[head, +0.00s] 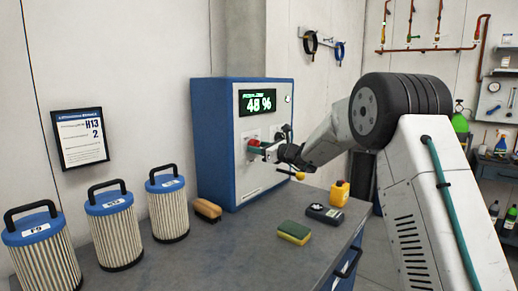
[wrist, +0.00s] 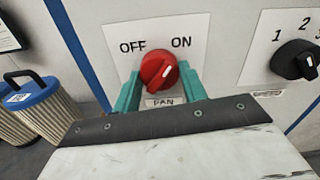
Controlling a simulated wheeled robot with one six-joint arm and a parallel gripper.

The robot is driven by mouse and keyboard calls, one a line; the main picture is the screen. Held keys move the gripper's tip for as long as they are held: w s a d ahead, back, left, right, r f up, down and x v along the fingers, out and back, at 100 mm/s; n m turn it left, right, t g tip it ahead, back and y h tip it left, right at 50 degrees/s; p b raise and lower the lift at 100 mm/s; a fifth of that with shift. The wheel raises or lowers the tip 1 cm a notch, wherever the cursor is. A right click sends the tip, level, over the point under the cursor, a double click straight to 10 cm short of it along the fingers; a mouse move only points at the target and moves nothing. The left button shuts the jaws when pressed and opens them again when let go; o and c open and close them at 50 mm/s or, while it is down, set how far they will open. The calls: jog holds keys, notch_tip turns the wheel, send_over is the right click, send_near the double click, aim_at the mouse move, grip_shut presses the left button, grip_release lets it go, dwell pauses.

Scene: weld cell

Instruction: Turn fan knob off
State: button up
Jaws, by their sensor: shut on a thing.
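The red fan knob (wrist: 158,69) sits on a white plate marked OFF at left and ON at right, with FAN below. Its white pointer tilts up and right, toward ON. My gripper (wrist: 160,84) has its two teal fingers on either side of the knob, shut on it. In the head view my gripper (head: 266,152) reaches the front of the blue cabinet (head: 222,150), and the red knob (head: 254,143) shows only partly beside the fingers. The display (head: 258,102) above is lit and seems to read 48 %.
A black speed knob (wrist: 297,60) is to the right of the fan knob. On the bench (head: 190,258) are filter cartridges (head: 112,232), a brush (head: 207,210), a sponge (head: 294,232), a dark meter (head: 325,214) and a yellow bottle (head: 339,194).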

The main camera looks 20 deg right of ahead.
jog(key=shift+w+d+r+n, duration=0.1)
jog(key=shift+n, duration=8.1)
jog(key=o, duration=1)
jog(key=shift+c, duration=0.2)
jog(key=v, duration=0.7)
jog(key=shift+s+d, duration=0.25)
jog(key=shift+s, duration=0.05)
